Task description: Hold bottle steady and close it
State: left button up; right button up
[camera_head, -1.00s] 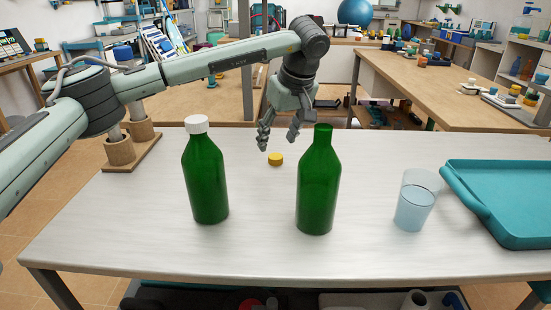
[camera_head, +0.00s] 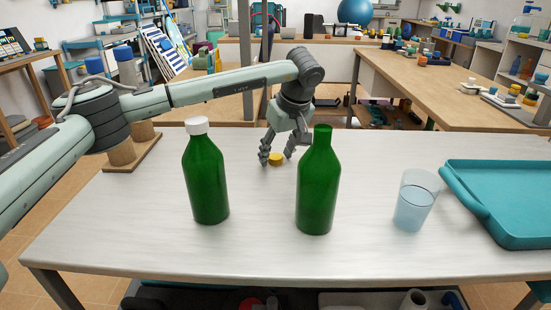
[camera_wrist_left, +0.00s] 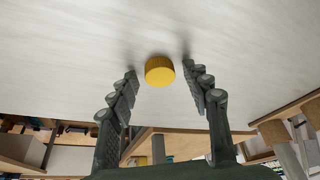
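An open green bottle (camera_head: 318,187) stands upright at the middle of the table, with no cap on its neck. A second green bottle (camera_head: 206,178) with a white cap (camera_head: 197,125) stands upright to its left. A yellow cap (camera_head: 276,159) lies on the table behind and between the bottles. My left gripper (camera_head: 277,160) is open and points down around the yellow cap, low over the table. In the left wrist view the yellow cap (camera_wrist_left: 159,71) lies between and just beyond the open fingertips (camera_wrist_left: 159,68), touching neither. My right gripper is in neither view.
A glass of water (camera_head: 414,205) and a teal tray (camera_head: 510,205) stand on the right of the white table (camera_head: 255,250). A wooden stand (camera_head: 132,152) with pegs is at the back left. The table's front strip is clear.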

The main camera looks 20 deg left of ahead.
aim_at(277, 158)
pick_arm(q)
jog(key=c, duration=0.5)
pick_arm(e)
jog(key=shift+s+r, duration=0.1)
pick_arm(q)
jog(key=shift+r, duration=0.15)
jog(key=shift+r, duration=0.25)
notch_tip(277, 158, up, 4)
jog(key=shift+s+f, duration=0.1)
jog(key=shift+f, duration=0.05)
jog(key=s+a+r, duration=0.2)
jog(key=s+r, duration=0.1)
jog(key=s, duration=0.2)
jog(key=s+a+r+b, duration=0.1)
jog(key=s+a+r, duration=0.2)
jog(key=s, duration=0.2)
jog(key=shift+s+r, duration=0.25)
jog(key=shift+r, duration=0.05)
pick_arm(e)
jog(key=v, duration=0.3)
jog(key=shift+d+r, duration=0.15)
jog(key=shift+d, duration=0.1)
